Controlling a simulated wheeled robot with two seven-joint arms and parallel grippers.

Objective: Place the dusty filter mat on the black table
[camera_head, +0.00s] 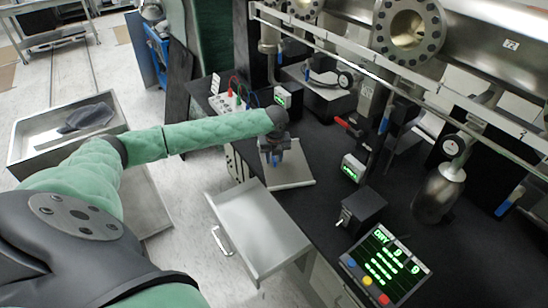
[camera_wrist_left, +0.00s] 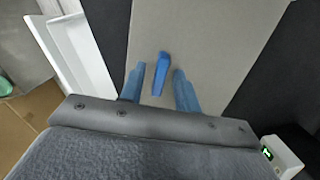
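A flat pale grey-beige sheet with a blue tab, which looks like the filter mat (camera_head: 297,176), lies on the black table (camera_head: 325,212) near its left edge. It fills the middle of the left wrist view (camera_wrist_left: 215,40). The upright blue tab (camera_wrist_left: 160,74) stands between the fingers of my left gripper (camera_head: 273,157). The gripper (camera_wrist_left: 159,90) is open, with a gap on each side of the tab. My left gripper points down over the mat and hides part of it in the head view. My right gripper is not in view.
An open metal drawer (camera_head: 258,225) juts out in front of the table. A metal cart (camera_head: 25,150) with a dark cloth (camera_head: 85,118) stands at the left. A control panel (camera_head: 385,265), a black box (camera_head: 362,205) and vacuum pipes occupy the table's right and back.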

